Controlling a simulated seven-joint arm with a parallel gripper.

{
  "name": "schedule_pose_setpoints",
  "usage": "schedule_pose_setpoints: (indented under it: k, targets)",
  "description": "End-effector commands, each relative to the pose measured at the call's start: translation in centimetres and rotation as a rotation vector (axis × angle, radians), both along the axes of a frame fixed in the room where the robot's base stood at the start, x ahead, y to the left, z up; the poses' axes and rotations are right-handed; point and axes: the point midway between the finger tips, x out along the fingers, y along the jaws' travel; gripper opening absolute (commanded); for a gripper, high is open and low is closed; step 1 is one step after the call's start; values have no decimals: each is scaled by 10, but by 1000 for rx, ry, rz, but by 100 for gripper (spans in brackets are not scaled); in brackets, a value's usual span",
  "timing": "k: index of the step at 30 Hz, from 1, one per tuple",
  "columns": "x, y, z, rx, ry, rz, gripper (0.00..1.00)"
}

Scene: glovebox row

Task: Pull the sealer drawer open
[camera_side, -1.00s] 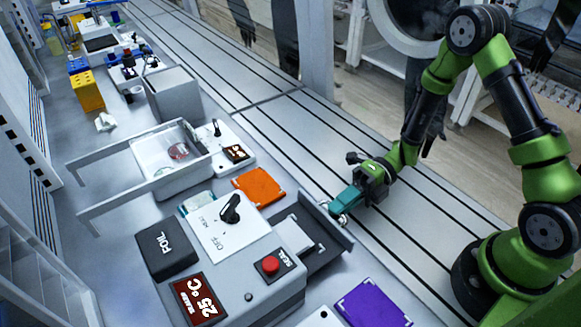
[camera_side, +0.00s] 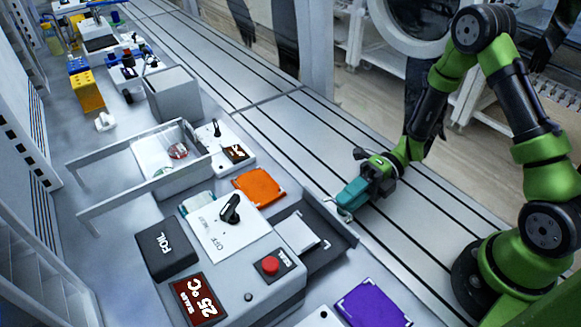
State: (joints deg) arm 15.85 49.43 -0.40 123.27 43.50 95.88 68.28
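The sealer (camera_side: 235,280) is a grey box in the lower middle with a black knob, a red button and a display reading 25 °C. Its dark drawer (camera_side: 325,258) stands partly out on the right side, with a light plate (camera_side: 297,232) in it. My gripper (camera_side: 343,210), with teal fingers, is at the drawer's front edge, near its upper right corner. The fingertips are small and partly hidden by the gripper body, so I cannot tell whether they are closed on the drawer's front or handle.
An orange plate (camera_side: 259,187) lies behind the drawer, and a purple plate (camera_side: 372,304) lies in front of it. A black FOIL box (camera_side: 167,248) is left of the sealer. The slotted metal deck (camera_side: 420,250) to the right is clear around my arm.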

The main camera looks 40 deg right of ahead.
Motion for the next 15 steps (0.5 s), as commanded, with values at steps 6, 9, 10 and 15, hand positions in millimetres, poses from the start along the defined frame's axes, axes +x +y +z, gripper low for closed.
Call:
schedule_pose_setpoints:
  k: [6,9,10,15]
  targets:
    - [1,-38,8,-1,-2,-7,34]
    - [1,-52,11,-2,-1,-5,34]
    - [1,-55,12,-2,-1,-6,34]
    - [0,-64,14,-1,0,-2,34]
